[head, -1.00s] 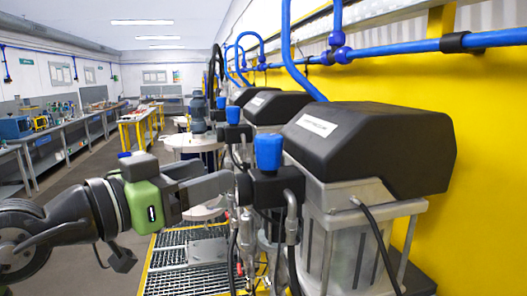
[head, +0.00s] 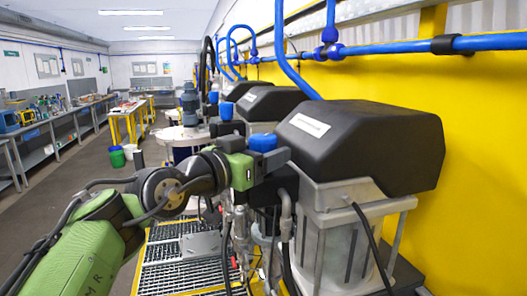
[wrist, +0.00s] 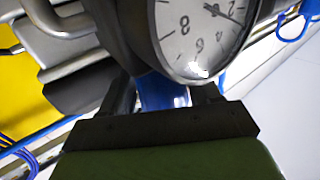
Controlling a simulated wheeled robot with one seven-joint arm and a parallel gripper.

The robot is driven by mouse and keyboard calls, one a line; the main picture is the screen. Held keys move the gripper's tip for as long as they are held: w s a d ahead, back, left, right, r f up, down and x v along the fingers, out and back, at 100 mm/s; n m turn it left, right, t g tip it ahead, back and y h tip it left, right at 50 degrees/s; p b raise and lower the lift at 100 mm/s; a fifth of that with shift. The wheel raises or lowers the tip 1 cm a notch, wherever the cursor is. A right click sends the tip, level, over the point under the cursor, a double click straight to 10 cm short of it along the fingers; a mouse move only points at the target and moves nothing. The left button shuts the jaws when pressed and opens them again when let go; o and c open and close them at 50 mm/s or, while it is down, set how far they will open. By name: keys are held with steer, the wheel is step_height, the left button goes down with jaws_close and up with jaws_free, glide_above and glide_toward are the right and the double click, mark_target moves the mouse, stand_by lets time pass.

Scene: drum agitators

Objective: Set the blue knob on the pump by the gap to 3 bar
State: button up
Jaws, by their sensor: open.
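The nearest blue knob (head: 262,142) sits on the dark regulator of the closest pump (head: 365,145), level with my gripper. My gripper (head: 276,160) is open, its fingers reaching to that knob. In the wrist view the blue knob (wrist: 165,92) lies between the open fingers (wrist: 163,98), and contact cannot be told. A round white gauge (wrist: 195,35) fills the top of the wrist view, turned over and partly cut off; its needle points near the 2, its exact reading unclear. Two more blue knobs (head: 225,111) stand on pumps further back.
Blue pipes (head: 400,48) run along the yellow wall at right. A metal grating (head: 180,262) lies on the floor below my arm. Hoses (head: 372,245) hang from the near pump. The aisle (head: 75,190) at left is open, with workbenches along it.

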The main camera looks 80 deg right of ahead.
steer(key=c, duration=0.7)
steer(key=shift+r+m+g+y, duration=0.1)
steer(key=shift+m+g+y, duration=0.2)
steer(key=shift+m+g, duration=0.15)
steer(key=shift+m+g+y+p, duration=0.5)
steer(key=shift+m+g, duration=0.05)
steer(key=shift+g, duration=0.3)
steer(key=o, duration=0.7)
steer(key=b+v, duration=0.1)
steer(key=v, duration=1.5)
